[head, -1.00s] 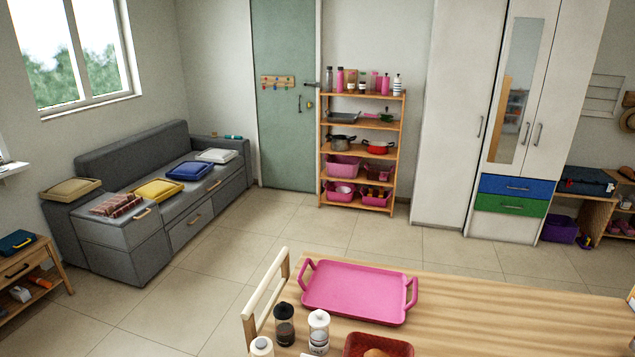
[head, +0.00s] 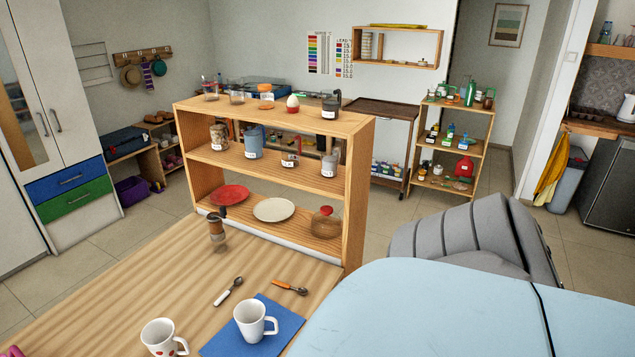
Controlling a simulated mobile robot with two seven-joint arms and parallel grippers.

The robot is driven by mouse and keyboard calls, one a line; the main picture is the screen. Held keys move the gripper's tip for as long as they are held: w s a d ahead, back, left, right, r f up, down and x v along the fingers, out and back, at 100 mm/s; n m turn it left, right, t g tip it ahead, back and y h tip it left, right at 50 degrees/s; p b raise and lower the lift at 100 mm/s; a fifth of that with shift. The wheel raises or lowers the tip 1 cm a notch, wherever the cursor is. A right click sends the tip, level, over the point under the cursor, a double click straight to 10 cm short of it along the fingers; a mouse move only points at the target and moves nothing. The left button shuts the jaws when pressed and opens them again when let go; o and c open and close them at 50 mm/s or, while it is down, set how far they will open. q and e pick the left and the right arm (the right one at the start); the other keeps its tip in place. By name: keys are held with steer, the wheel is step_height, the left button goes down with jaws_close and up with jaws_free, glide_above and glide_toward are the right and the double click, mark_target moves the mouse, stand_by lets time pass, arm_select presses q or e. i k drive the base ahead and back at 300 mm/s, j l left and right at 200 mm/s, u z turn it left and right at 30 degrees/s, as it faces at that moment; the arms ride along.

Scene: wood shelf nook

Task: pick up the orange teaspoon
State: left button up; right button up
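The orange teaspoon (head: 290,287) lies on the wooden table, near its right edge, just behind a blue mat. It has an orange handle and a metal bowl. A second spoon with a white handle (head: 228,291) lies to its left. A white mug (head: 254,320) stands on the blue mat (head: 222,344) in front of the orange teaspoon. Neither of my grippers shows in the head view.
A second mug (head: 160,338) and a grinder-like jar (head: 216,229) stand on the table (head: 130,285). A wooden shelf (head: 352,190) with cups and plates rises behind it. A light blue surface (head: 430,310) and a grey cushioned seat (head: 470,240) are at right.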

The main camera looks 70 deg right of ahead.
mark_target(302, 291)
steer(key=z, duration=1.95)
steer(key=k+u, duration=0.1)
steer(key=k, duration=0.5)
steer(key=u, duration=1.45)
steer(key=i+l, duration=0.15)
steer(key=l, duration=0.3)
steer(key=i+l, duration=0.1)
steer(key=l, duration=0.4)
steer(key=i+l, duration=0.15)
steer(key=l, duration=0.3)
steer(key=i+l+u, duration=0.1)
steer(key=l, duration=0.4)
steer(key=i+l, duration=0.1)
steer(key=l, duration=0.35)
steer(key=i+l, duration=0.1)
steer(key=l, duration=0.4)
steer(key=i+l, duration=0.15)
steer(key=l, duration=0.3)
